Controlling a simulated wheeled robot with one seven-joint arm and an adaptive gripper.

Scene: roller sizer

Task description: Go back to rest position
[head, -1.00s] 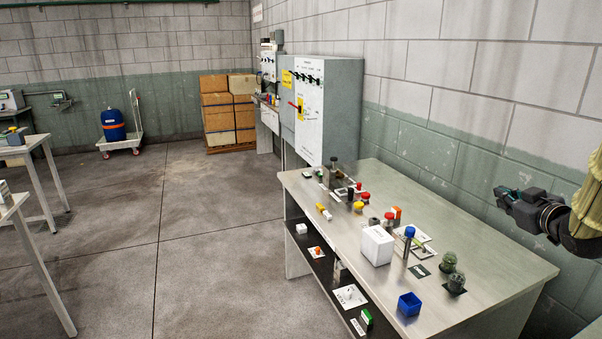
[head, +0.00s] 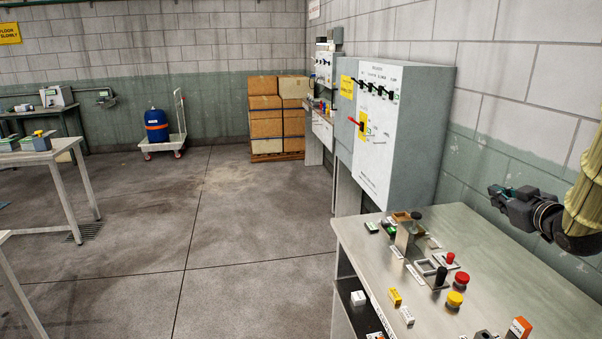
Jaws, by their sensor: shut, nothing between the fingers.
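My gripper (head: 497,197) is at the right of the head view, at the end of my beige arm. It is dark, points left, and is held above the far side of the steel table (head: 530,268), near the wall. Its fingers are closed with nothing seen between them. It is apart from the table and the things on it.
Stacked boxes (head: 277,130) and a blue drum (head: 156,126) stand farther back. The floor (head: 240,215) at centre is open.

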